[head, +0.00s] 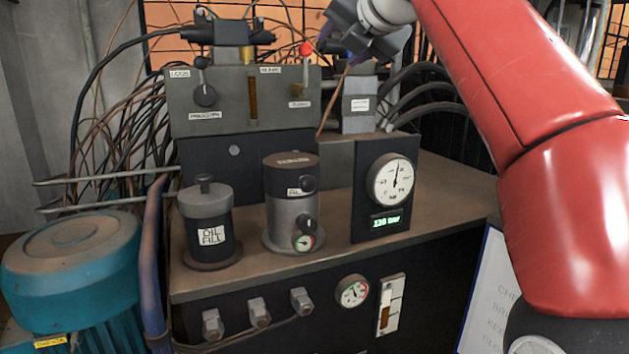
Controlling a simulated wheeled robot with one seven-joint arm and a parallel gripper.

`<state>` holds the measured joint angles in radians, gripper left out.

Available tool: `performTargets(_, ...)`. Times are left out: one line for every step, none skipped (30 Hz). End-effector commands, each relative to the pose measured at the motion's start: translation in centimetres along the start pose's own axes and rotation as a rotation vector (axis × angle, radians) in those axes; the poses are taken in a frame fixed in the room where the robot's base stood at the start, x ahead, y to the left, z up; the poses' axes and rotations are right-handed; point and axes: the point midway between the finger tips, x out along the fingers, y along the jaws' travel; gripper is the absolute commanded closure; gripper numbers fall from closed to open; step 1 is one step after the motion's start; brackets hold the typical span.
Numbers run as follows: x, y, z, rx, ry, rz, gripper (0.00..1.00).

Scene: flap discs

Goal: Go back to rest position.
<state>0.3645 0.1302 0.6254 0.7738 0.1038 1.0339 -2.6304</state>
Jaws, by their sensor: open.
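My gripper (338,46) is at the top centre, at the end of my red arm, which comes in from the right. Its dark fingers point down and left, and it is open with nothing seen between them. The fingertips are just right of a lever with a red ball knob (306,49) on the grey control box (226,100). I cannot tell whether they touch it. A second lever with a black knob (201,62) stands at the left of the same box.
On the bench (335,250) stand an oil fill pot (207,225), a dark cylinder (291,205) and a gauge box (372,222) with a lit display. A teal motor (75,262) is at lower left. Cables hang behind at left. A white board (486,295) is at lower right.

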Motion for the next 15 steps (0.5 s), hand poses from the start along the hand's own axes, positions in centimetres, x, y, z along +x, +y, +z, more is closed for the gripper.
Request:
performTargets(0.0, 0.0, -0.6, 0.023, 0.005, -0.012, 0.5)
performTargets(0.1, -0.1, -0.9, 0.04, 0.009, -0.02, 0.5)
performTargets(0.1, -0.1, -1.3, 0.066, 0.014, -0.031, 0.5)
performTargets(0.2, -0.2, -1.7, 0.087, 0.018, -0.04, 0.5)
performTargets(0.3, -0.3, -2.1, 0.108, 0.022, -0.05, 0.5)
performTargets(0.4, -0.5, -2.8, 0.14, 0.027, -0.064, 0.5)
performTargets(0.4, -0.6, -3.2, 0.167, 0.031, -0.076, 0.5)
performTargets(0.5, -0.8, -3.8, 0.195, 0.035, -0.088, 0.5)
performTargets(0.5, -1.0, -4.5, 0.236, 0.039, -0.107, 0.5)
performTargets(0.6, -1.3, -5.1, 0.27, 0.042, -0.123, 0.5)
performTargets(0.6, -1.6, -5.7, 0.306, 0.044, -0.139, 0.5)
performTargets(0.6, -2.0, -6.6, 0.355, 0.046, -0.161, 0.5)
performTargets(0.5, -2.3, -7.2, 0.396, 0.046, -0.179, 0.5)
performTargets(0.5, -2.8, -8.0, 0.439, 0.045, -0.199, 0.5)
performTargets(0.3, -3.4, -9.0, 0.503, 0.042, -0.227, 0.5)
